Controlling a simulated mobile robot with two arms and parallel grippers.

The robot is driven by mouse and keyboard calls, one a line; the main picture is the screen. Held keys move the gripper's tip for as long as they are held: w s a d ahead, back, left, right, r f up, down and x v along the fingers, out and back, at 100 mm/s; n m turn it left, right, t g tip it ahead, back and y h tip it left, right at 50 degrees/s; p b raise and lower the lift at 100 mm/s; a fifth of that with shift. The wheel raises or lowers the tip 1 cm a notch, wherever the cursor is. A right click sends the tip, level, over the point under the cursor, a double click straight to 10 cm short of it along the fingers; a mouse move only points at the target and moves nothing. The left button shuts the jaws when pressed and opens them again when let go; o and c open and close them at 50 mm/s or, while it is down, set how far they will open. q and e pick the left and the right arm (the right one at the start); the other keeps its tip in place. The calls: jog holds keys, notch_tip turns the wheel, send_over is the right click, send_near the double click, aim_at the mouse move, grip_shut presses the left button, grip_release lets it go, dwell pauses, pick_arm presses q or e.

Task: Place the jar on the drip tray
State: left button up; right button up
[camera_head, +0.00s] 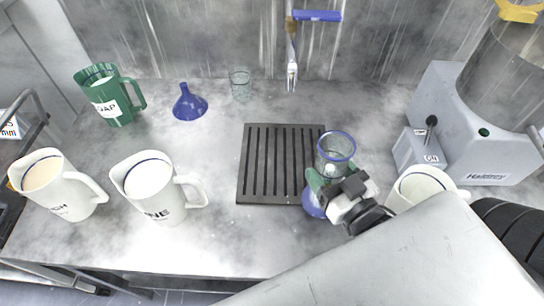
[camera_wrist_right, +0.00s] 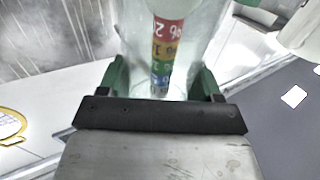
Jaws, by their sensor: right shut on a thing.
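The jar (camera_head: 335,146) is clear glass with a blue rim. My right gripper (camera_head: 328,182), with green fingertips, is shut around it and holds it about upright. In the right wrist view the jar (camera_wrist_right: 205,35) stands between the green fingers, and a strip of red, yellow, green and blue bands shows at it. The drip tray (camera_head: 254,198) is a black slotted plate on the counter. In the head view the jar overlaps the tray's right edge; I cannot tell whether it touches the tray. A blue part shows below the gripper. My left gripper is out of view.
A blue funnel (camera_head: 188,104), a small glass (camera_head: 240,84) and a green jug (camera_head: 105,98) stand at the back left. Two white jugs (camera_head: 150,190) (camera_head: 62,188) stand front left. A grey machine (camera_head: 470,140) and a white jug (camera_head: 421,184) are at the right. A tap (camera_head: 292,70) hangs behind the tray.

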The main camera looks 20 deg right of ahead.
jog(key=shift+s+d+f+n+y+b, duration=0.3)
jog(key=shift+s+d+f+y+b, duration=0.2)
jog(key=shift+f+b, duration=0.1)
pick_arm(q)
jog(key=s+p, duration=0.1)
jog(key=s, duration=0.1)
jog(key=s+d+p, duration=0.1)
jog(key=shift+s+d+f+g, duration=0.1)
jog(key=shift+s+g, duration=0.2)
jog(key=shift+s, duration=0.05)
pick_arm(e)
jog(key=w+a+y, duration=0.1)
jog(key=w+a, duration=0.1)
jog(key=w, duration=1.4)
jog(key=shift+a+f, duration=0.25)
jog(key=shift+f, duration=0.05)
